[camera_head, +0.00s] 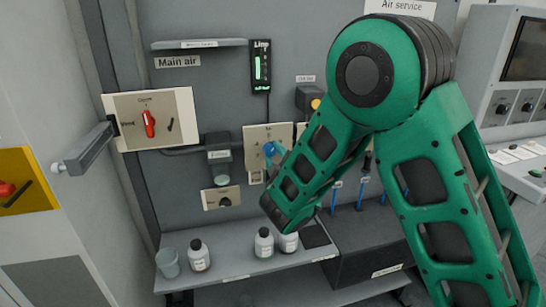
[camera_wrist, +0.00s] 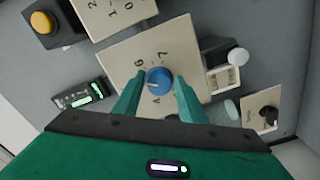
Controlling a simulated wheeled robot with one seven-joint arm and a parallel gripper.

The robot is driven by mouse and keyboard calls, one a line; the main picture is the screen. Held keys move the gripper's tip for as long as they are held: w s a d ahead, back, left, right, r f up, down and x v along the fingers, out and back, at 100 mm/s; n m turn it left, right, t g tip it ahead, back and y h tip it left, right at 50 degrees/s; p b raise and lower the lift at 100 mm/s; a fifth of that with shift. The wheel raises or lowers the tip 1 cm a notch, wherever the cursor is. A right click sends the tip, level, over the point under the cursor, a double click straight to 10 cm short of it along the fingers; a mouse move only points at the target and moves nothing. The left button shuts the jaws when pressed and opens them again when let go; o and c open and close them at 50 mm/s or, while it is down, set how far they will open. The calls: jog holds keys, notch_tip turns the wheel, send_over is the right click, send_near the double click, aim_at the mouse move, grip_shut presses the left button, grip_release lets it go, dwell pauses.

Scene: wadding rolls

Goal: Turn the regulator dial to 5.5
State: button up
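The blue regulator dial (camera_wrist: 159,82) sits on a pale plate (camera_wrist: 112,60) in the wrist view, with a 6 and a 7 printed near it. A white mark on the dial points toward the left of the picture, where my finger covers part of the scale. The fingers of my gripper (camera_wrist: 159,90) lie on both sides of the dial. I cannot tell whether they press on it or stand slightly apart. In the head view the dial (camera_head: 270,149) shows on the wall panel, partly hidden by my green arm.
A digital readout (camera_wrist: 79,96) glows green beside the plate; its figures are too small to read. A red switch (camera_head: 149,123) and a grey lever (camera_head: 88,149) are at the left. Several bottles and a cup (camera_head: 168,262) stand on the shelf below.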

jog(key=shift+o, duration=0.8)
jog(key=shift+a, duration=0.1)
jog(key=shift+s, duration=0.5)
jog(key=v, duration=0.9)
jog(key=shift+s+d, duration=0.25)
jog(key=shift+s, duration=0.05)
jog(key=shift+d+r, duration=0.1)
jog(key=shift+r, duration=0.05)
